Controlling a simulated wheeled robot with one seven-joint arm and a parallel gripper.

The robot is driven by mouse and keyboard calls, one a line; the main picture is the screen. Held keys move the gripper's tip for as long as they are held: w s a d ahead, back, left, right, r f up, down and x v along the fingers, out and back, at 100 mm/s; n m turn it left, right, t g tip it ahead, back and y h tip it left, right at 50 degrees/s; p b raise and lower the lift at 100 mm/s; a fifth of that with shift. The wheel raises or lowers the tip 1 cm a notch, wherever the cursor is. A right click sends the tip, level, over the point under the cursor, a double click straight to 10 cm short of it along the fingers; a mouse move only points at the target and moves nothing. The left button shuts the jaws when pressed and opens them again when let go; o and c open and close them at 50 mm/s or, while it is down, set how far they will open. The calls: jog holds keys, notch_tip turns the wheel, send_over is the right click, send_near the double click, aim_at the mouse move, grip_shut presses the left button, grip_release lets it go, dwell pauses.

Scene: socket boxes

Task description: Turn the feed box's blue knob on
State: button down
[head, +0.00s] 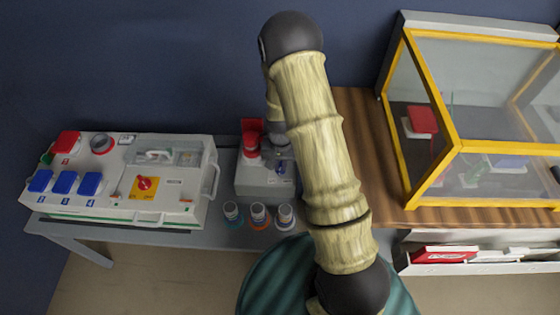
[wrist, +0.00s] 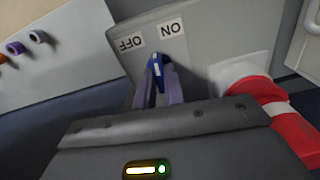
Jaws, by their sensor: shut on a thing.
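The feed box (head: 262,188) is a small grey box between the white panel box and the wooden table. In the wrist view its grey face (wrist: 205,45) carries OFF and ON labels, seen upside down. The blue knob (wrist: 156,62) sits below these labels, with a pale mark on it; it also shows small in the head view (head: 281,168). My gripper (wrist: 158,78) is shut on the blue knob, one finger on each side. I cannot tell for sure which label the knob points to. In the head view my arm partly hides the gripper.
A red plug (wrist: 288,118) stands close beside my gripper on the feed box. Several small round pots, one being an orange-based one (head: 259,214), stand in front. The white panel box (head: 115,205) is at left; a yellow-framed clear case (head: 446,125) is at right.

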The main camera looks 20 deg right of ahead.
aim_at(280, 166)
jog(key=m+p, duration=0.2)
jog(key=m, duration=0.2)
jog(key=shift+r, duration=0.1)
jog(key=shift+m+p, duration=0.7)
jog(key=shift+m, duration=1.2)
jog(key=c, duration=1.5)
grip_release()
notch_tip(280, 166, up, 17)
jog(key=shift+r+p, duration=0.1)
jog(key=shift+p, duration=0.95)
